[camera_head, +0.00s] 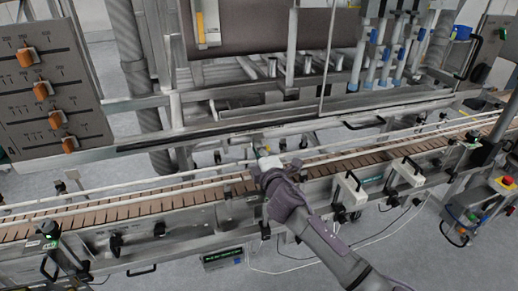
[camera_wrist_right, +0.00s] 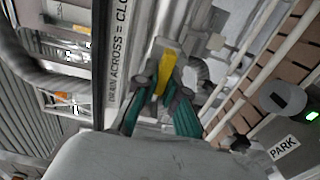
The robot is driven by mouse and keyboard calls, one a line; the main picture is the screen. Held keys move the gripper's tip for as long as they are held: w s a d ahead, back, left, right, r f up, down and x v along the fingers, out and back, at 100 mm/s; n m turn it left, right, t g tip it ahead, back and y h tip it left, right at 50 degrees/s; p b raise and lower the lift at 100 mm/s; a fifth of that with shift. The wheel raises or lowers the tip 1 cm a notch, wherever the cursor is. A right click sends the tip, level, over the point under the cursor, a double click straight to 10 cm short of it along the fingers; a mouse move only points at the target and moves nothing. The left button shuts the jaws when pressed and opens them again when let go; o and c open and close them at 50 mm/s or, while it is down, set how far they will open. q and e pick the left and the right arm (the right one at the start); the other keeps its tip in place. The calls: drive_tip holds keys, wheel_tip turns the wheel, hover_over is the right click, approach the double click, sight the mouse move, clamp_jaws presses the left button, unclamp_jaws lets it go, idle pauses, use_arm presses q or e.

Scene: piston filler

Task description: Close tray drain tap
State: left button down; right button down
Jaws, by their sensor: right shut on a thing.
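The tray drain tap has a yellow handle (camera_wrist_right: 165,70), which shows in the right wrist view on a grey metal fitting. My right gripper (camera_wrist_right: 160,88) is shut on this handle, with its teal fingers on either side of it. The handle runs roughly along the picture's vertical, with a slight tilt. A label (camera_wrist_right: 118,60) beside it reads "DRAIN ACROSS = CLO", and the rest is cut off. In the head view my right gripper (camera_head: 265,163) reaches over the conveyor from the front, and the tap is mostly hidden there. My left gripper is not in view.
The slatted conveyor (camera_head: 150,203) with its rails runs under my right arm. A long metal beam (camera_head: 225,129) lies behind it. A panel with orange sliders (camera_head: 45,92) stands at left. In the wrist view a grey knob (camera_wrist_right: 288,97) sits near a "PARK" label (camera_wrist_right: 284,147).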

drive_tip(key=shift+f, duration=0.1)
idle(0.4)
drive_tip(key=c, duration=1.2)
unclamp_jaws()
drive_tip(key=shift+c, duration=0.2)
drive_tip(key=v, duration=1.2)
